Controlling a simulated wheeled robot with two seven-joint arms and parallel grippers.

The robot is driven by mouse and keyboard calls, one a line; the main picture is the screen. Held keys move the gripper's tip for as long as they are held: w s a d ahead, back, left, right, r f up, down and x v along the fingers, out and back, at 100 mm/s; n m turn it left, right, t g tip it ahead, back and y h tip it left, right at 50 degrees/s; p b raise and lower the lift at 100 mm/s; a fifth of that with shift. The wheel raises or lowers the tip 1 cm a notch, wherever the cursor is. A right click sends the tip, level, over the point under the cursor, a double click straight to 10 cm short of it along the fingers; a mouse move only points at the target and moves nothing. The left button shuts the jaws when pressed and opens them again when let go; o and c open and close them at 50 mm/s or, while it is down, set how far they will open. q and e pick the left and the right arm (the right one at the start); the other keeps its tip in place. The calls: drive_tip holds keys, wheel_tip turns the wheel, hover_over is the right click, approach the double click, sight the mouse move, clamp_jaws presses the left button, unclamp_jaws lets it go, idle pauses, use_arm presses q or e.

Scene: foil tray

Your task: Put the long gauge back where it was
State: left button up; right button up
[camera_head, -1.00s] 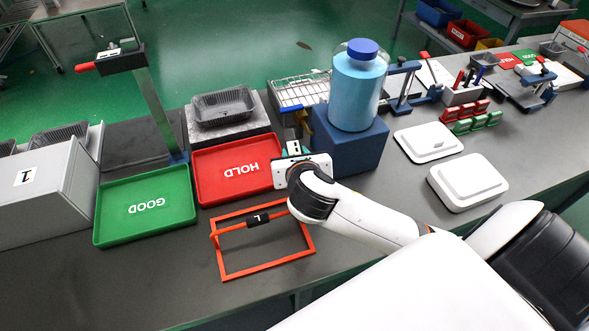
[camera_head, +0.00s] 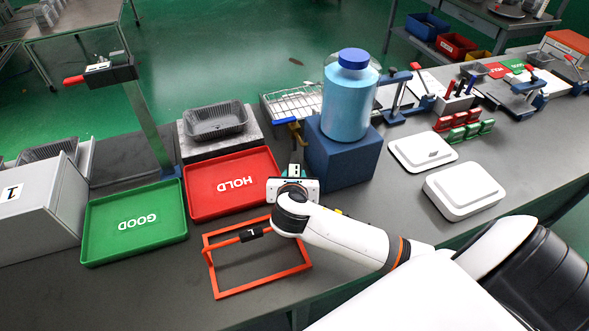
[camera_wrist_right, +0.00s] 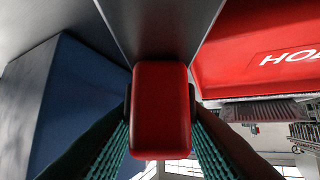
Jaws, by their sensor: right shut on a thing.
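My right gripper (camera_wrist_right: 160,110) is shut on a red rounded block, which I take to be the long gauge's grip (camera_wrist_right: 160,108). In the wrist view it fills the gap between the green finger pads. A dark grey strip runs from it to the top edge; I cannot tell whether it belongs to the gauge. In the head view my right wrist hides the fingers and the held thing. An orange frame (camera_head: 262,291) lies on the bench beside my wrist. It has a raised bar with a black block marked L (camera_head: 252,233). My left gripper is not in view.
The red HOLD tray (camera_head: 205,205) and green GOOD tray (camera_head: 105,240) lie to the left. A blue box (camera_head: 345,163) carrying a large blue bottle (camera_head: 347,100) stands close at the right. White lidded containers (camera_head: 463,190) lie farther right. Bare bench shows around the frame.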

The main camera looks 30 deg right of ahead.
sight(295, 166)
drive_tip(key=w+d, duration=0.2)
drive_tip(key=shift+w+p, duration=0.35)
drive_tip(key=shift+w, duration=0.05)
drive_tip(key=shift+w+d+f, duration=0.2)
drive_tip(key=shift+w+f, duration=0.1)
drive_tip(key=shift+f, duration=0.35)
drive_tip(key=shift+s, duration=0.1)
drive_tip(key=shift+f, duration=0.1)
drive_tip(key=shift+f, duration=0.4)
drive_tip(key=o, duration=1.1)
drive_tip(key=shift+o, duration=0.2)
